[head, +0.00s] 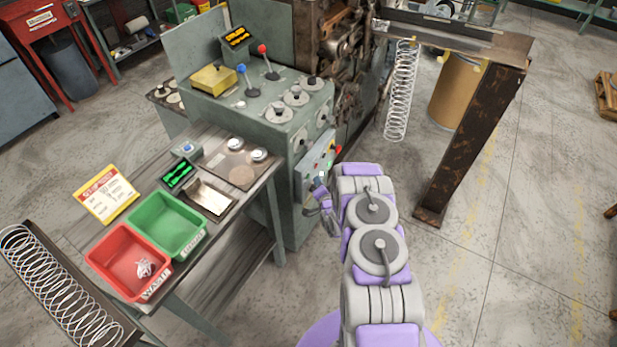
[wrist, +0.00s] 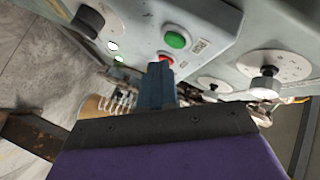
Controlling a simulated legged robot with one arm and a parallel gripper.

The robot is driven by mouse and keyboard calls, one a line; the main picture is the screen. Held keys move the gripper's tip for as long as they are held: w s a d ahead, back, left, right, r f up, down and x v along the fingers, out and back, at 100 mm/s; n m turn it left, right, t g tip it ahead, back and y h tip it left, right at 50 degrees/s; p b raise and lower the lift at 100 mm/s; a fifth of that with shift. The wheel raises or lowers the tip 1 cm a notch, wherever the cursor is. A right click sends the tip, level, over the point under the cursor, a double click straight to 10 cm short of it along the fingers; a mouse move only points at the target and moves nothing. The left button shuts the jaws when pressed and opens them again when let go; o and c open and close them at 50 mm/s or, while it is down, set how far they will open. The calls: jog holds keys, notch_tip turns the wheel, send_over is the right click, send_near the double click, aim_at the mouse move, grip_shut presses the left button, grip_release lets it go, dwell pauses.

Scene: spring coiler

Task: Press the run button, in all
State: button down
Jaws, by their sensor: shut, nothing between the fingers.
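The grey-green coiler machine (head: 272,130) has a small button panel (head: 311,170) on its front right side. In the wrist view a round green button (wrist: 177,40) stands on this panel beside a small label too small to read. A red button (wrist: 166,59) shows beyond my fingertips, partly hidden. My gripper (head: 319,186) is shut and empty, in front of the lower part of the panel. In the wrist view its fingers (wrist: 157,72) point toward the red button, with the green button slightly to the upper right. I cannot tell if the tips touch the panel.
A bench at left holds a green bin (head: 168,222), a red bin (head: 128,262) and a yellow card (head: 106,194). A spring (head: 401,90) hangs beside a dark post (head: 470,140). Levers and dials stand on the machine's top.

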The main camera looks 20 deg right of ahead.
jog(key=s+d, duration=0.2)
jog(key=s, duration=0.1)
jog(key=shift+s+d+p, duration=0.25)
jog(key=shift+d+p, duration=0.1)
jog(key=shift+d, duration=0.05)
jog(key=shift+w+r, duration=0.1)
dwell(0.6)
